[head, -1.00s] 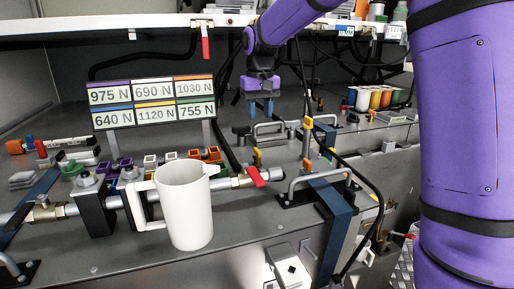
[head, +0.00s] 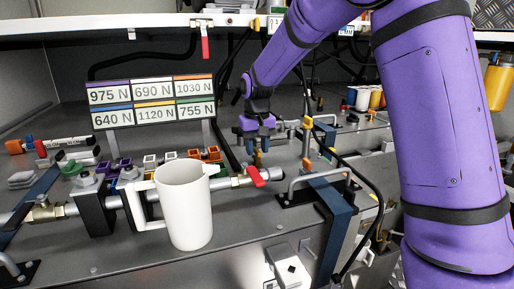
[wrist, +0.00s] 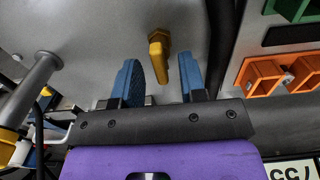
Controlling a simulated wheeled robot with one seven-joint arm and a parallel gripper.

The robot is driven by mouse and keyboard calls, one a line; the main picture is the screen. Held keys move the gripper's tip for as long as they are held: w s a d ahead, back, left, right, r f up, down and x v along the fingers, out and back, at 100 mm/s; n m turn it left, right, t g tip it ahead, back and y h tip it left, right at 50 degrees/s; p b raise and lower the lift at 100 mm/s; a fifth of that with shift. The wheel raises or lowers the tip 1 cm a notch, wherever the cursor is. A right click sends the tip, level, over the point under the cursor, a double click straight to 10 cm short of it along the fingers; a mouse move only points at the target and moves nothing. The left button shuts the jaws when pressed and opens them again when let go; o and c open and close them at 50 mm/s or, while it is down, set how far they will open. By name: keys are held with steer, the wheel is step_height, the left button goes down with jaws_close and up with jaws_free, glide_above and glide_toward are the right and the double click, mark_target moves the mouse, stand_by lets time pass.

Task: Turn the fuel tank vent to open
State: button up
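A small yellow handle (head: 257,158) stands on the grey tank top, partly hidden by my gripper in the head view. In the wrist view the yellow handle (wrist: 159,50) lies ahead of the gap between my two blue fingertips. No label in view says that it is the fuel tank vent. My gripper (head: 257,146) is open and points down at this handle. In the wrist view my gripper (wrist: 160,80) has nothing clamped between its fingers, and I see no clear contact with the handle.
Another yellow handle (head: 308,122) stands on a post to the right, near a grey grab bar (head: 318,178) and blue strap (head: 338,212). A red-handled valve (head: 257,177) and white mug (head: 184,205) are in front.

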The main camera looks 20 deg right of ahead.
steer(key=shift+f, duration=0.1)
jaws_close()
steer(key=shift+n, duration=0.3)
steer(key=n, duration=0.3)
steer(key=shift+n, duration=0.4)
steer(key=n, duration=0.4)
steer(key=shift+n, duration=0.3)
steer(key=n, duration=0.4)
steer(key=shift+n, duration=2.4)
